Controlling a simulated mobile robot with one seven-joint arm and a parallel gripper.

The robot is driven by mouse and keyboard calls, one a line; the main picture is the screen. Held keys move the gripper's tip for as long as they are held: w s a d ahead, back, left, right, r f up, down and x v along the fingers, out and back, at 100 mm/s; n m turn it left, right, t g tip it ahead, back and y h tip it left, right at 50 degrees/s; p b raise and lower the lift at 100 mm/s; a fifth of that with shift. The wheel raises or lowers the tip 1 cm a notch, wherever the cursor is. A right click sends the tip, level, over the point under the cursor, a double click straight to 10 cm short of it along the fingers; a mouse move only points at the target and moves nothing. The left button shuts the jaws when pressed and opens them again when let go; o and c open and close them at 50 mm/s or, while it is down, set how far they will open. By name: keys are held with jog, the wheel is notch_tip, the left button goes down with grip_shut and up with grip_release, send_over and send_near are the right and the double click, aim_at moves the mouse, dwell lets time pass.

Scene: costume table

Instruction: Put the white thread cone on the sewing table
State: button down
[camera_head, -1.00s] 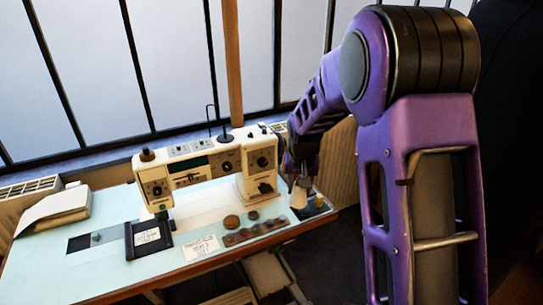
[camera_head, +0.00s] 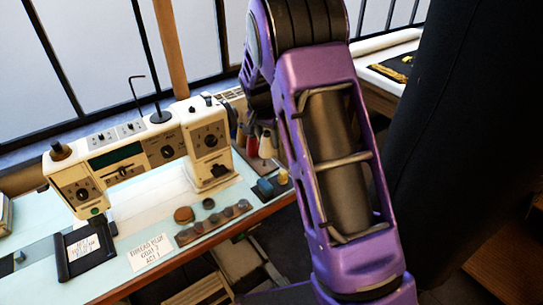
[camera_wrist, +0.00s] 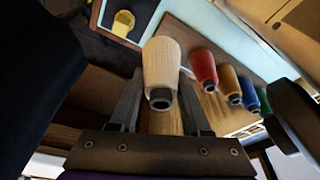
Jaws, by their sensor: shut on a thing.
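The white thread cone (camera_wrist: 161,62), cream in colour, sits between the two fingers of my gripper (camera_wrist: 160,104) in the wrist view. My gripper is shut on it. In the head view the white cone (camera_head: 266,147) shows just left of my arm, close beside a red cone (camera_head: 252,146). I cannot tell whether the cone still touches the surface below. The sewing table (camera_head: 140,213) has a light blue top with a wooden edge and carries a cream sewing machine (camera_head: 168,150).
Red (camera_wrist: 204,68), yellow (camera_wrist: 230,82), blue (camera_wrist: 249,94) and green cones stand in a row close to the held cone. A small yellow thing (camera_wrist: 123,22) lies in a dark tray nearby. A label card (camera_head: 151,252) and several round pieces (camera_head: 212,220) lie on the table.

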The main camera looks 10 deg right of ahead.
jog(key=shift+w+a+f+m+b, duration=0.1)
jog(key=shift+w+f+m+b, duration=0.35)
jog(key=shift+f+b, duration=0.55)
jog(key=shift+w+d+f+m+b, duration=0.1)
jog(key=shift+w+f+m+b, duration=0.35)
jog(key=shift+f, duration=0.9)
jog(key=shift+w+a+f+m+b, duration=0.15)
jog(key=shift+w+f+b, duration=0.4)
jog(key=shift+f+b, duration=0.55)
jog(key=shift+f, duration=0.1)
jog(key=shift+c, duration=1.4)
grip_release()
jog(key=p+v, duration=0.2)
jog(key=v, duration=1.5)
jog(key=shift+a, duration=0.35)
jog(key=shift+r, duration=0.3)
